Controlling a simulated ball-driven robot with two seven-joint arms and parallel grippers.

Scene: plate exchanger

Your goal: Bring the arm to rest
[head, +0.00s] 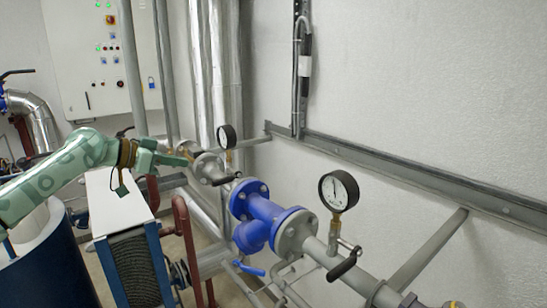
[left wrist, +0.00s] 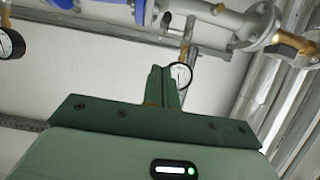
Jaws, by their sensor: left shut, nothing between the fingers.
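My left arm comes in from the left in the head view, pale green with a brown band at the wrist. My left gripper (head: 184,158) is shut and empty, in front of the pipework and above the white-topped plate exchanger (head: 112,205). In the left wrist view its green fingers (left wrist: 161,88) are together, with a round gauge (left wrist: 181,74) close behind their tips in the picture. I cannot tell whether the fingers touch the gauge or pipe. My right gripper is not in view.
A blue flanged fitting (head: 262,215) sits on the grey pipe, with a larger gauge (head: 339,191) to its right and a small gauge (head: 227,137) near my gripper. A control cabinet (head: 103,55) hangs behind. A grey rail (head: 420,182) crosses the white wall.

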